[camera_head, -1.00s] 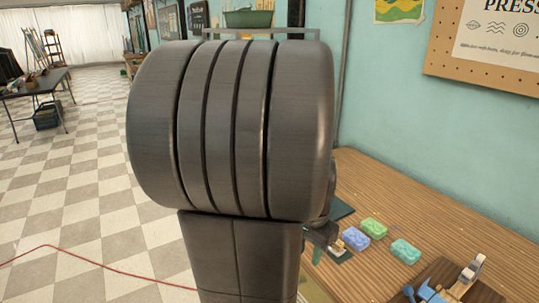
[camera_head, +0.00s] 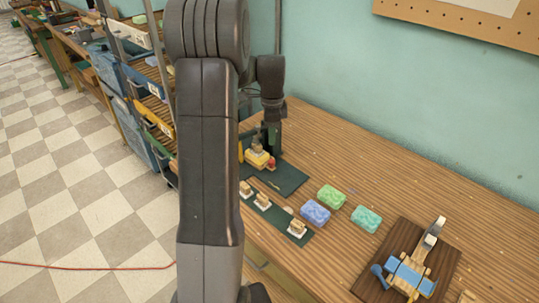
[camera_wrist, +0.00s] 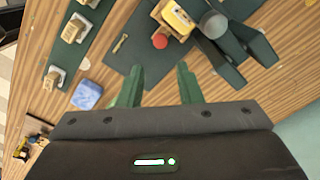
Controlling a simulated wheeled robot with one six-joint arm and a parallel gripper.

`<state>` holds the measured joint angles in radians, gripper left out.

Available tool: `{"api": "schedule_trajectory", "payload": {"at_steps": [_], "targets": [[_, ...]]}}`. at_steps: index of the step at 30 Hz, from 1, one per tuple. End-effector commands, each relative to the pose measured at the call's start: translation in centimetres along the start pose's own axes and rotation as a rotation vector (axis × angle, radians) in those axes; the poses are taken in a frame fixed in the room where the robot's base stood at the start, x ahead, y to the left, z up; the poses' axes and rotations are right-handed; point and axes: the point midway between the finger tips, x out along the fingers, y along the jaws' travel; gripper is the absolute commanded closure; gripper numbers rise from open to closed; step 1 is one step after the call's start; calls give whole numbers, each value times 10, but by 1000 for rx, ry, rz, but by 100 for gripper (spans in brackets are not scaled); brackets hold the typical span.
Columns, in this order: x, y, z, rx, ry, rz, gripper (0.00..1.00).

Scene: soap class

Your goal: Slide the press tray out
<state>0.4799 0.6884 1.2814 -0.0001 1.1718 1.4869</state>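The press stands on a dark green mat and shows in the wrist view with a dark green frame (camera_wrist: 240,40) and a grey round ram (camera_wrist: 214,24). A yellow block (camera_wrist: 180,17) sits on its wooden tray (camera_wrist: 160,12), beside the ram. A red knob (camera_wrist: 160,41) is at the tray's near side. The yellow block (camera_head: 257,158) and red knob (camera_head: 271,163) also show in the head view, partly behind my arm. My gripper (camera_wrist: 157,82) is open and empty, with its two green fingers apart over the mat, short of the red knob.
A dark strip (camera_head: 275,216) with several small stamps lies in front of the mat. Blue (camera_head: 315,212), green (camera_head: 331,196) and teal (camera_head: 367,218) soaps lie to the right. A dark wooden board (camera_head: 438,265) with a blue-and-wood tool is farther right.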

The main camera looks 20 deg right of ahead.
Motion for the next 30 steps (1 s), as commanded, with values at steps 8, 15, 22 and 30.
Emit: {"api": "schedule_trajectory", "payload": {"at_steps": [8, 15, 22, 30], "targets": [[61, 1, 1, -2, 0, 5, 68], [96, 0, 1, -3, 0, 2, 68], [107, 0, 1, -3, 0, 0, 68], [107, 0, 1, -3, 0, 0, 80]]}}
